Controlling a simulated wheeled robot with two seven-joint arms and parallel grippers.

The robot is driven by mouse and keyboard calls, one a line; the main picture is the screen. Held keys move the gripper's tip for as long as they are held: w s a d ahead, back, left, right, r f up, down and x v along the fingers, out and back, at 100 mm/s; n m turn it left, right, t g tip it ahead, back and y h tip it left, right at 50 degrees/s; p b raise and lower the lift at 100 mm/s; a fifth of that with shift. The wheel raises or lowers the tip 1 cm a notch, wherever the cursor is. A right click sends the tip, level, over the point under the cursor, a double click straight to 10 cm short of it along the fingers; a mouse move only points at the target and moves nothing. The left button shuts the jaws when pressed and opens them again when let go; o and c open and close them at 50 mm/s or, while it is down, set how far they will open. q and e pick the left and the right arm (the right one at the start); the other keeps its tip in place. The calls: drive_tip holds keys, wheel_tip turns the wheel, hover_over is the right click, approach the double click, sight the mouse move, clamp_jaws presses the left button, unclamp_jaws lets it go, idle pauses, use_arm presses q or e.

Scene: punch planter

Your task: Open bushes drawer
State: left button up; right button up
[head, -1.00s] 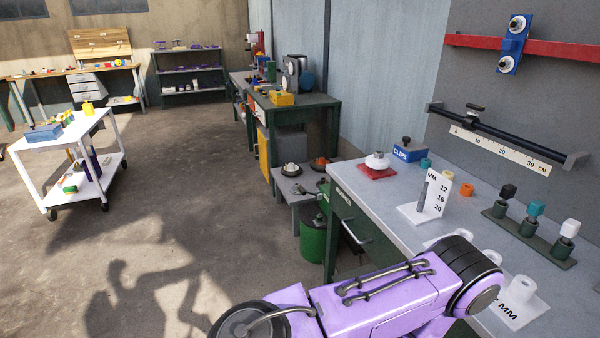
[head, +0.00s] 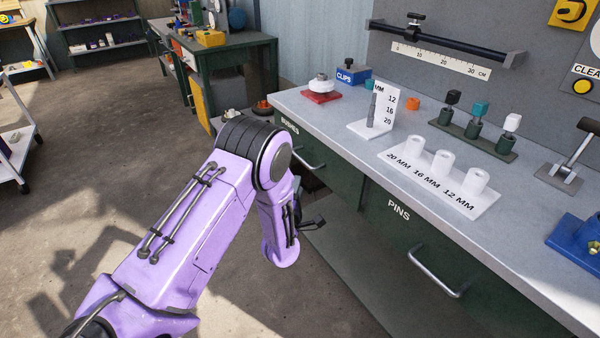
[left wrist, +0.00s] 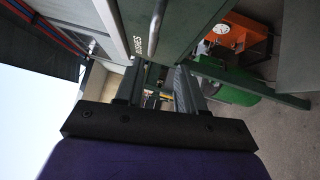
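The bushes drawer (head: 332,158) is the dark green front on the left of the bench, flush with it as far as it shows. My left gripper (head: 314,223) is below and in front of the drawer, partly hidden by my forearm. In the left wrist view its fingers (left wrist: 158,80) are apart, with no held object visible. My right gripper is not in view.
The pins drawer (head: 400,235) with its own handle (head: 435,275) is to the right. The bench top (head: 350,165) carries a white bush stand (head: 440,183), a gauge block and a clips box (head: 352,74). Open floor lies left of the bench.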

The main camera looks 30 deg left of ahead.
sight(303, 159)
use_arm(q)
drive_tip(key=shift+n, duration=0.3)
drive_tip(key=x, duration=0.3)
drive_tip(key=r+x, duration=0.1)
drive_tip(key=x, duration=0.7)
drive_tip(key=shift+r, duration=0.15)
clamp_jaws()
